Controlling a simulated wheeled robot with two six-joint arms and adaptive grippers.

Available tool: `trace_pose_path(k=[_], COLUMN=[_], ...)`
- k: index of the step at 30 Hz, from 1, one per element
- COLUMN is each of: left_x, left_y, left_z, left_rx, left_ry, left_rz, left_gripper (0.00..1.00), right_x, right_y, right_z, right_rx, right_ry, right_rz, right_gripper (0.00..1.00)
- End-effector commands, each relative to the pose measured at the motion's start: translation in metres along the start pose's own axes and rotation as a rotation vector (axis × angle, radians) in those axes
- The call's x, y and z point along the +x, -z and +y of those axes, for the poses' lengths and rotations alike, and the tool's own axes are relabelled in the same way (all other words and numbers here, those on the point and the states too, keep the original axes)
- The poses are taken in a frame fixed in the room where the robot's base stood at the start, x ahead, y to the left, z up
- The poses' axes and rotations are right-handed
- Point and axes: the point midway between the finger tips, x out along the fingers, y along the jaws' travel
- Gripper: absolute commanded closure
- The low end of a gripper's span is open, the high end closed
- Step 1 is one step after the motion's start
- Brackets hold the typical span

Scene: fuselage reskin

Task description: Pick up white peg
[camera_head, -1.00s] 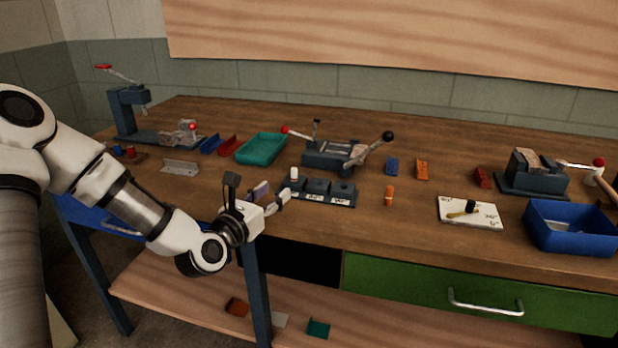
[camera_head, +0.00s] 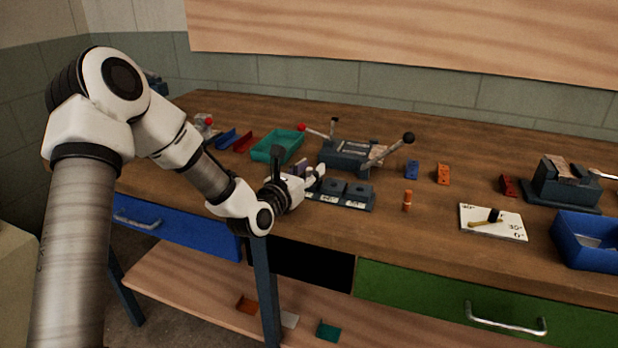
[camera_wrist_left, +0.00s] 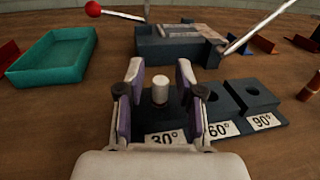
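The white peg (camera_wrist_left: 160,89) stands upright at the 30° block of the dark angle-block fixture (camera_wrist_left: 243,96) in the left wrist view. My left gripper (camera_wrist_left: 159,78) is open, with one finger on each side of the peg; whether the fingers touch it cannot be told. In the head view my left gripper (camera_head: 312,178) is at the left end of the fixture (camera_head: 357,195) and hides the peg. My right gripper is not in view.
A teal tray (camera_head: 276,146) lies behind the gripper. A dark vise with ball-ended levers (camera_head: 346,153) stands behind the fixture. An orange peg (camera_head: 407,201) stands to the right. A white angle card (camera_head: 492,222) and blue bin (camera_head: 585,241) are farther right.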

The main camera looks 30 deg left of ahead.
Motion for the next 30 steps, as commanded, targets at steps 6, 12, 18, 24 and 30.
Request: trace_pose_path(k=[6, 12, 18, 24, 30], left_x=[0.0, 0.0, -0.001, -0.002, -0.003], left_y=[0.0, 0.0, -0.006, -0.025, -0.036], left_z=[0.0, 0.0, 0.001, 0.007, 0.012], left_rx=[0.0, 0.001, 0.001, 0.0, 0.001], left_ry=[0.0, 0.0, -0.002, -0.011, -0.019], left_rz=[0.0, 0.0, -0.001, -0.001, 0.0], left_gripper=[1.0, 1.0, 1.0, 1.0, 1.0], right_x=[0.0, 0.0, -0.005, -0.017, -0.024], right_y=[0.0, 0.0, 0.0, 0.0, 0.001], right_z=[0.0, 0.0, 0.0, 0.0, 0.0], right_rx=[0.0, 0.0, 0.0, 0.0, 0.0], right_ry=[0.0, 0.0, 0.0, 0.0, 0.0], right_rz=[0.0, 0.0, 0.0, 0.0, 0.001], right_gripper=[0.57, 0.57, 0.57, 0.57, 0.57])
